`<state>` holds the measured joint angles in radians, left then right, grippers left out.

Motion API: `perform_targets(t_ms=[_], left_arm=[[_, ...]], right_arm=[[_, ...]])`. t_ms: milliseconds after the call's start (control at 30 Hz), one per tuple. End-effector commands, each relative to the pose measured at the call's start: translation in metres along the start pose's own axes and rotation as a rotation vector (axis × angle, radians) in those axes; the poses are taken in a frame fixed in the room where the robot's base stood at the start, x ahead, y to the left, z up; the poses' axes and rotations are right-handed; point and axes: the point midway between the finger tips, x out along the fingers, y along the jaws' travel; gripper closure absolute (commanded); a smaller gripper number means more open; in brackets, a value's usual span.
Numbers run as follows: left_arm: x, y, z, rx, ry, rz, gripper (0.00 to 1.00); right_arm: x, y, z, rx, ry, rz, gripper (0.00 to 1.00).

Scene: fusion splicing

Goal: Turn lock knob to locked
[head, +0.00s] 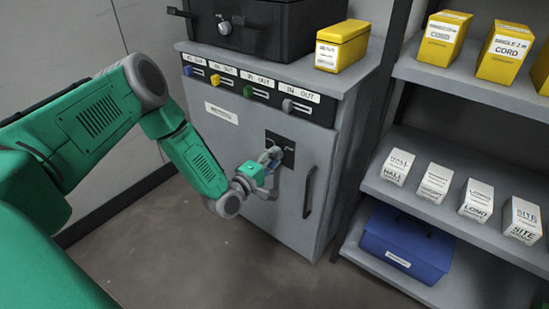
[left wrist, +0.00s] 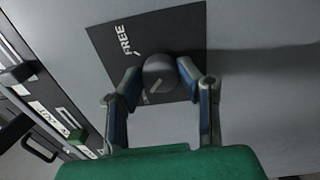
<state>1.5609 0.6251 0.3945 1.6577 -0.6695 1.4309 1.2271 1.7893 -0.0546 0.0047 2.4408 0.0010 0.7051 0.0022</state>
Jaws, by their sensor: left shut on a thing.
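The lock knob (left wrist: 158,68) is a round dark grey knob with a pale line on its face, on a black square plate (left wrist: 105,38). The plate reads FREE at its upper part in the left wrist view; no other word on it can be made out. In the head view the plate (head: 272,137) is on the front of the grey cabinet (head: 240,150), left of a dark door handle (head: 309,192). My left gripper (left wrist: 160,74) is shut on the knob, one finger on each side. In the head view this gripper (head: 270,156) partly covers plate and knob. My right gripper is out of view.
Coloured switches (head: 248,92) line the cabinet's upper front. A black case (head: 262,25) and a yellow box (head: 342,45) stand on top. Shelves at the right hold yellow boxes (head: 443,38), white boxes (head: 436,183) and a blue case (head: 405,245). The floor before the cabinet is clear.

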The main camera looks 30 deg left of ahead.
Motion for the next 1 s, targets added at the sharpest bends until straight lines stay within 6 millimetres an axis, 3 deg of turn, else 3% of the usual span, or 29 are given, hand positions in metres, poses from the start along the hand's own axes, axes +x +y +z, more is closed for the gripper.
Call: perform_targets(t_ms=[33,67,467,1000], left_arm=[[-0.002,-0.003,-0.005,0.003,0.01,-0.007,0.59],[-0.002,-0.003,-0.005,0.003,0.01,-0.007,0.49],[-0.006,-0.001,-0.001,0.003,0.003,-0.004,0.49],[-0.105,-0.004,-0.005,-0.002,0.006,-0.006,0.49]], right_arm=[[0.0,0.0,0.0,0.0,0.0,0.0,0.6],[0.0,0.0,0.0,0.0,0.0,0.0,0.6],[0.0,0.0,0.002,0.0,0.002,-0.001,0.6],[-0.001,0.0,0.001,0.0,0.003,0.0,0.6]])
